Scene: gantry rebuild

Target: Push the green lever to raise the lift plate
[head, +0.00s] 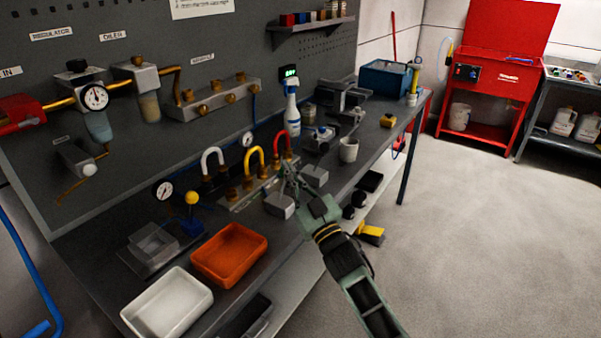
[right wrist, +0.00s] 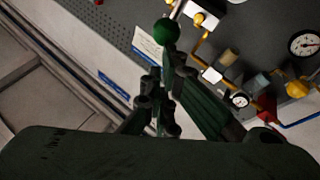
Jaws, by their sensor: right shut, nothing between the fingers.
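The green ball knob (right wrist: 166,30) of the lever shows at the top of the right wrist view, on a light metal rod. My right gripper (right wrist: 168,72) is shut and empty, its fingertips just below the knob in that picture. I cannot tell whether they touch it. In the head view my right gripper (head: 287,171) reaches over the bench among grey blocks, in front of the coloured hoses. I cannot make out the green lever there. I cannot identify the lift plate for sure. My left gripper is not in view.
Close by are a grey block (head: 279,205), a red hose loop (head: 282,143) and a white mug (head: 348,150). A yellow-knobbed lever (head: 191,199), an orange tray (head: 229,254) and a white tray (head: 167,303) are nearer. Open floor (head: 480,230) lies right.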

